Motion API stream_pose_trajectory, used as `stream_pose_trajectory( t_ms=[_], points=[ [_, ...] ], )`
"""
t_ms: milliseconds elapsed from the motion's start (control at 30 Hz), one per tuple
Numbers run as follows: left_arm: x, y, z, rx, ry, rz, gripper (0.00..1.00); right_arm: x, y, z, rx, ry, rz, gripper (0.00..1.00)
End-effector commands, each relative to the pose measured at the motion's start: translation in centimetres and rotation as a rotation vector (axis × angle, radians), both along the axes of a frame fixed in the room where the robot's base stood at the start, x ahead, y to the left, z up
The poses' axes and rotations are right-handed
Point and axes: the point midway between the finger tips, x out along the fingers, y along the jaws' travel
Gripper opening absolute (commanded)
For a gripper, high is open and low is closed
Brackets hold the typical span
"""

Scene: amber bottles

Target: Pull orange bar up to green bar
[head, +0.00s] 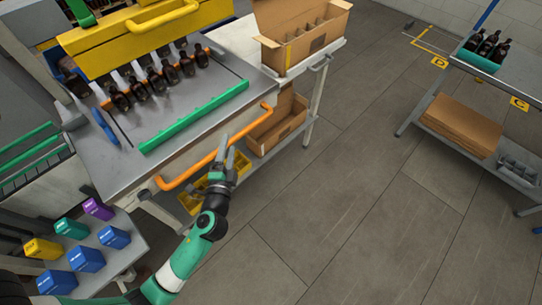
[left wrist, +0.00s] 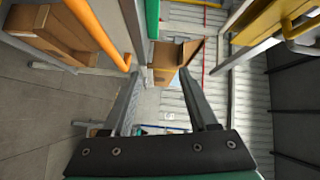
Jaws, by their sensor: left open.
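The orange bar (head: 214,150) is a long curved handle along the front edge of the metal worktable. The green bar (head: 194,117) lies on the tabletop behind it, roughly parallel and apart from it. My left gripper (head: 229,150) is open beside the orange bar, near the middle of its length. In the left wrist view the orange bar (left wrist: 98,32) runs at upper left, outside the open fingers (left wrist: 155,83). The green bar (left wrist: 153,18) shows at the top. No contact between gripper and bar is clear. My right gripper is not in view.
An open cardboard box (head: 303,42) stands at the table's right. The floor (head: 340,190) to the right is clear.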

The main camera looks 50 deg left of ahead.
Motion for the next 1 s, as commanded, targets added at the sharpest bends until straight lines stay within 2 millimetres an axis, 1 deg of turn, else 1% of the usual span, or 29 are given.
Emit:
stream_pose_trajectory(
  t_ms=[33,100,167,233,367,467,567,800,900,1000],
  points=[
    [-2.0,0.3,-6.1,-0.011,0.059,0.017,0.59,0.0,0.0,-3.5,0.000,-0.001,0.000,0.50],
    [-3.8,0.6,-9.1,-0.022,0.101,0.032,0.59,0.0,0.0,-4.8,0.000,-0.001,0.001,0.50],
    [-4.5,0.8,-10.2,-0.026,0.116,0.040,0.59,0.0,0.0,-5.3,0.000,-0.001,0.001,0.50],
    [-4.6,0.9,-10.4,-0.028,0.118,0.045,0.59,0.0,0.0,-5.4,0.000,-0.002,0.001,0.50],
    [-4.5,1.0,-10.0,-0.028,0.116,0.046,0.59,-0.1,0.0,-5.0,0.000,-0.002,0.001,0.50],
    [-4.0,1.5,-10.0,-0.029,0.114,0.047,0.59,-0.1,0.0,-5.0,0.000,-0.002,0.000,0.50],
    [-3.0,2.6,-10.2,-0.029,0.113,0.050,0.59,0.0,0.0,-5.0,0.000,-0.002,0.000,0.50],
    [0.7,6.4,-11.0,-0.028,0.112,0.049,0.59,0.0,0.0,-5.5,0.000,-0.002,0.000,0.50],
    [2.0,7.8,-11.3,-0.030,0.112,0.048,0.59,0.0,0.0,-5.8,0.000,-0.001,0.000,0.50],
    [2.9,8.7,-11.5,-0.029,0.112,0.046,0.59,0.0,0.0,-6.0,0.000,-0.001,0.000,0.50]
  ],
)
